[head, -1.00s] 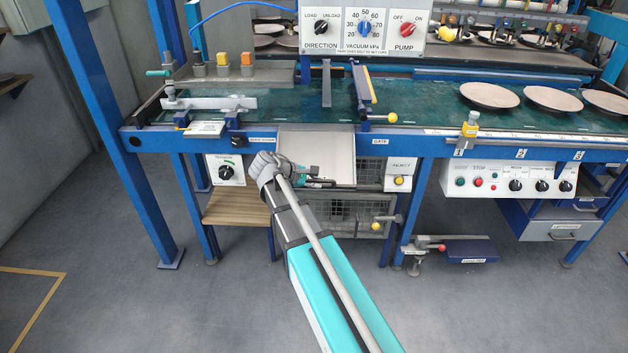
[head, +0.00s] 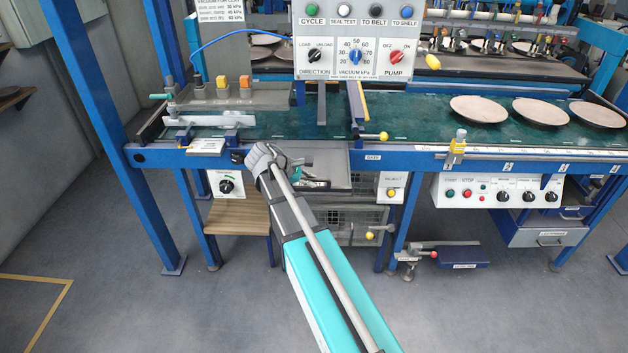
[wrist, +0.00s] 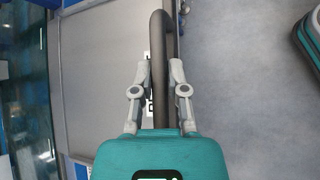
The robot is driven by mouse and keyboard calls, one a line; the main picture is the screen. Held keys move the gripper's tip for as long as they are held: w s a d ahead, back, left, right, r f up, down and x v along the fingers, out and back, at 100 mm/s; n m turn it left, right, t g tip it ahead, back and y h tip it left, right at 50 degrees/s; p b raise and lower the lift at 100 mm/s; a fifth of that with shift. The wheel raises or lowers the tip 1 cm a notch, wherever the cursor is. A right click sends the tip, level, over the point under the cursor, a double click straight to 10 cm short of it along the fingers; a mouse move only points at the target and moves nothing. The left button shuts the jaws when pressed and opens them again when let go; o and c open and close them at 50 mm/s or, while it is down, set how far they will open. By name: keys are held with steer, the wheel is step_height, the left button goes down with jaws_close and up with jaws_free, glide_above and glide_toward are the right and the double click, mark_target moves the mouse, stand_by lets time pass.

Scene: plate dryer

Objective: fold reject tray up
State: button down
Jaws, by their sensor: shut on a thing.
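The reject tray (head: 328,166) is a grey panel below the belt's front rail in the head view. Its grey surface (wrist: 105,60) fills the left middle of the wrist view. A dark rounded bar handle (wrist: 160,28) runs along the tray's outer edge. My gripper (wrist: 163,66) has one finger on each side of this bar and is shut on it. In the head view my gripper (head: 314,184) is at the tray's front edge, partly hidden by my arm. The tray's exact tilt is hard to tell, and a label beside the bar is mostly covered by a finger.
A green belt (head: 270,125) runs above the tray behind the blue rail. The reject box with a yellow knob (head: 391,193) is just right of the tray. A wire crate (head: 342,222) is below, and a wooden shelf (head: 237,218) stands at the lower left.

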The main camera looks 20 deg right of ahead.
steer(key=shift+w+r+p, duration=0.25)
steer(key=shift+r+p, duration=0.65)
steer(key=shift+r, duration=0.25)
steer(key=c, duration=0.8)
jaws_free()
steer(key=shift+a+r, duration=0.1)
steer(key=shift+o, duration=0.8)
steer(key=shift+r, duration=0.15)
